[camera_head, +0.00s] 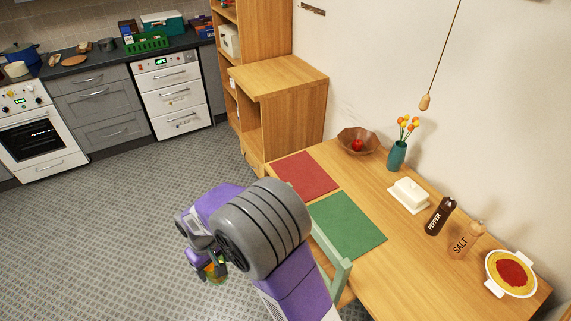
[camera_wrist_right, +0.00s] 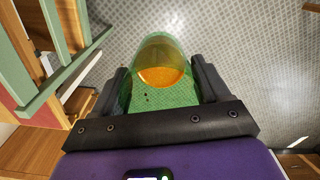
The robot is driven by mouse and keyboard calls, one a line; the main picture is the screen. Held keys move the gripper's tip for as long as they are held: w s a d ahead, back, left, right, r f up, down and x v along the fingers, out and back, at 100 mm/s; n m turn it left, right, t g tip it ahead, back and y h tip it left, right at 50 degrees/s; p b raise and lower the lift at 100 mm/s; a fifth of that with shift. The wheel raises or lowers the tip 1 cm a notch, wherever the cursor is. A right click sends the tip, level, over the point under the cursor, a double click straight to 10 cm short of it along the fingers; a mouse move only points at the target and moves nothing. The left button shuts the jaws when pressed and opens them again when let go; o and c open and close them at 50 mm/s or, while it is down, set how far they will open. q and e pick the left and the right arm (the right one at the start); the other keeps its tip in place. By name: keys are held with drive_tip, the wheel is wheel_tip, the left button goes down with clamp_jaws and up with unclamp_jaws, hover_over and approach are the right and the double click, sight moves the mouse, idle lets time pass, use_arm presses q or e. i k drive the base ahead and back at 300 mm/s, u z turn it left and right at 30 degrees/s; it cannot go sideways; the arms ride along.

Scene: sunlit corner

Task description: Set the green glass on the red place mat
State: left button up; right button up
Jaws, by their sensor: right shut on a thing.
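The green glass (camera_wrist_right: 165,85) is see-through with something orange inside. In the right wrist view it sits between the two dark fingers of my right gripper (camera_wrist_right: 165,92), which is shut on it. In the head view the right gripper (camera_head: 214,268) holds the glass over the floor, left of the table; the glass is small there and partly hidden by the gripper. My left gripper is not in view.
A green mat (camera_head: 347,225) lies beside the red one. A green chair (camera_head: 333,262) stands at the table edge, near my right arm. A wooden bowl (camera_head: 358,141) with a red fruit, a vase (camera_head: 397,155), a butter dish (camera_head: 409,194), and pepper and salt mills stand farther along.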

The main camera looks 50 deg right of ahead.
sight(303, 175)
drive_tip(key=z, duration=0.1)
drive_tip(key=i, duration=1.35)
drive_tip(key=z, duration=0.6)
drive_tip(key=i, duration=1.2)
drive_tip(key=z, duration=1.7)
drive_tip(key=i, duration=0.95)
drive_tip(key=z, duration=0.75)
